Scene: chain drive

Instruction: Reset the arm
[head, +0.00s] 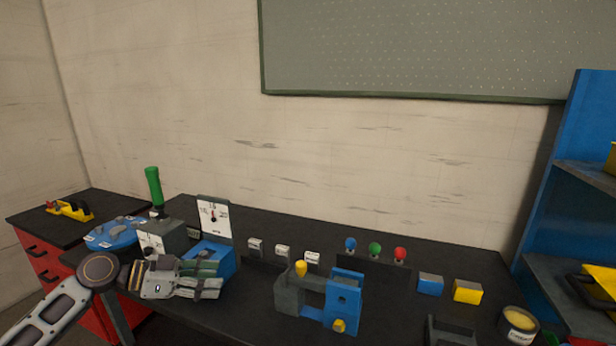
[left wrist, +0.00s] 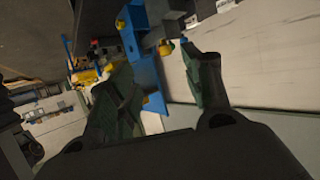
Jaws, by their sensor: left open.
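My left gripper (head: 208,281) reaches in from the left in the head view, over the front left part of the black workbench. In the left wrist view its two dark green fingers (left wrist: 160,90) are spread apart, with nothing held between them. A blue and grey fixture with yellow knobs (head: 344,298) stands on the bench to the right of the gripper, apart from it. In the left wrist view a blue bracket (left wrist: 145,62) with yellow parts shows beyond the fingers. My right gripper is in neither view.
A green-handled lever (head: 153,186) rises behind. Blue, green and red knobs (head: 375,249), blue and yellow blocks (head: 467,291) and a tin (head: 518,325) are farther right. Blue shelving (head: 560,180) bounds the right.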

